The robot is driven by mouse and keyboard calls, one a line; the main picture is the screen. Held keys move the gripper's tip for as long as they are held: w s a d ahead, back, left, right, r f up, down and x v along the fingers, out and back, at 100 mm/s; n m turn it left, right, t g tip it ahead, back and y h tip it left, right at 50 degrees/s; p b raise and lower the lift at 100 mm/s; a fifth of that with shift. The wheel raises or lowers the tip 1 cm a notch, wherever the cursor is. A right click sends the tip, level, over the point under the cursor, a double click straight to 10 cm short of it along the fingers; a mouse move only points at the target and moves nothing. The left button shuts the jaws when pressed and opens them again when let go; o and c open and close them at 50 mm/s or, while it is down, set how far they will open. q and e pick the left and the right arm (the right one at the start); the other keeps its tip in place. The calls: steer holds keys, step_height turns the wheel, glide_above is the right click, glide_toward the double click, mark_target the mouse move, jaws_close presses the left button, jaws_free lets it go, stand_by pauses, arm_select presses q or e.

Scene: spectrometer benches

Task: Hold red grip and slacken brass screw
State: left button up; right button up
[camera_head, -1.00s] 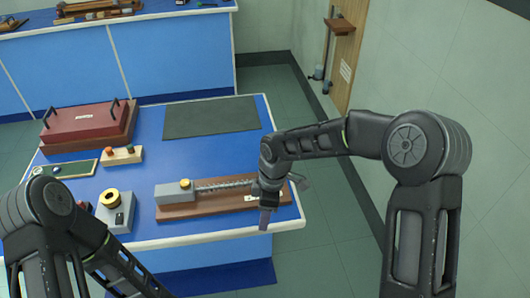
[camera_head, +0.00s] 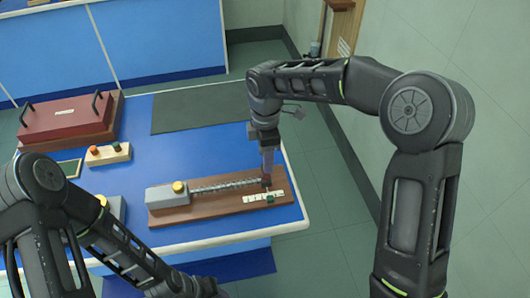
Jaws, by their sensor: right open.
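A brass-coloured knob (camera_head: 179,187) sits on top of a grey block (camera_head: 165,196) on a brown wooden base (camera_head: 210,210). It looks like the brass screw. A ridged metal rod or spring (camera_head: 222,186) runs right from the block. My right gripper (camera_head: 267,174) points down over the right end of the base, open, at the rod's far end. A small dark reddish-brown piece is at its fingertips; I cannot tell whether this is the red grip, or whether the fingers touch it. My left arm crosses the lower left; its gripper is not visible.
A white scale strip (camera_head: 254,198) with a small green piece (camera_head: 270,198) lies on the base. A red case (camera_head: 66,118), a two-button block (camera_head: 108,153) and a dark mat (camera_head: 200,108) are on the blue bench (camera_head: 165,157). The bench's right edge is close to my right gripper.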

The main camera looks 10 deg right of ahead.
steer(key=shift+w+f+b, duration=0.1)
steer(key=shift+f+b, duration=0.3)
steer(key=shift+f, duration=0.15)
step_height(320, 180, down, 6)
steer(key=b, duration=0.4)
steer(key=shift+f, duration=0.1)
arm_select(q)
steer(key=f, duration=0.4)
steer(key=shift+w+d+f, duration=0.15)
steer(key=shift+w+f, duration=0.2)
steer(key=shift+w, duration=0.05)
arm_select(e)
jaws_close()
